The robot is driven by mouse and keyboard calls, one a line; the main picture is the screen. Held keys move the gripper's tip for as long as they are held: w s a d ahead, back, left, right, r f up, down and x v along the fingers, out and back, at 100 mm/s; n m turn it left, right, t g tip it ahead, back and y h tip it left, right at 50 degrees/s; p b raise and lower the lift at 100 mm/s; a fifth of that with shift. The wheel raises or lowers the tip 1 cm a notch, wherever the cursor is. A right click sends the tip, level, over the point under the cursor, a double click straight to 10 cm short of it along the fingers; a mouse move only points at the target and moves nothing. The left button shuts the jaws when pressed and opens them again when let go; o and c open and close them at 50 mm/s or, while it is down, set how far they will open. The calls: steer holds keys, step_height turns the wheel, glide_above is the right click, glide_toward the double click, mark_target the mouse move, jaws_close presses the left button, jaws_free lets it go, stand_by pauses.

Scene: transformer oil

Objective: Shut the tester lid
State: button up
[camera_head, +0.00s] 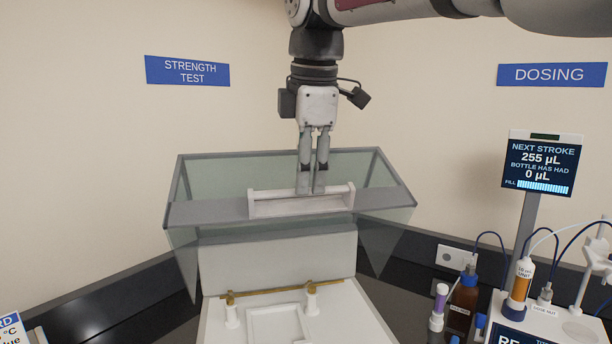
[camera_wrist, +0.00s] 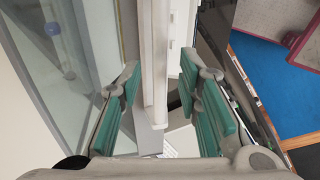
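The tester lid (camera_head: 205,213), clear panels with a grey edge, stands raised and open above the white tester (camera_head: 277,262). A white bar handle (camera_head: 285,206) is fixed on the lid's grey strip, and it also shows in the wrist view (camera_wrist: 154,70). My gripper (camera_head: 312,190) points down at the handle. In the wrist view, my gripper's teal-padded fingers (camera_wrist: 165,115) are apart, one on each side of the handle, with visible gaps to it.
A brass bar on two white posts (camera_head: 282,290) sits in the tester's base below the lid. A dosing unit (camera_head: 560,318) with a screen (camera_head: 541,165), tubes and a brown bottle (camera_head: 461,304) stands at the right. A wall is close behind the lid.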

steer(key=shift+w+f, duration=0.15)
steer(key=shift+f, duration=0.55)
jaws_close()
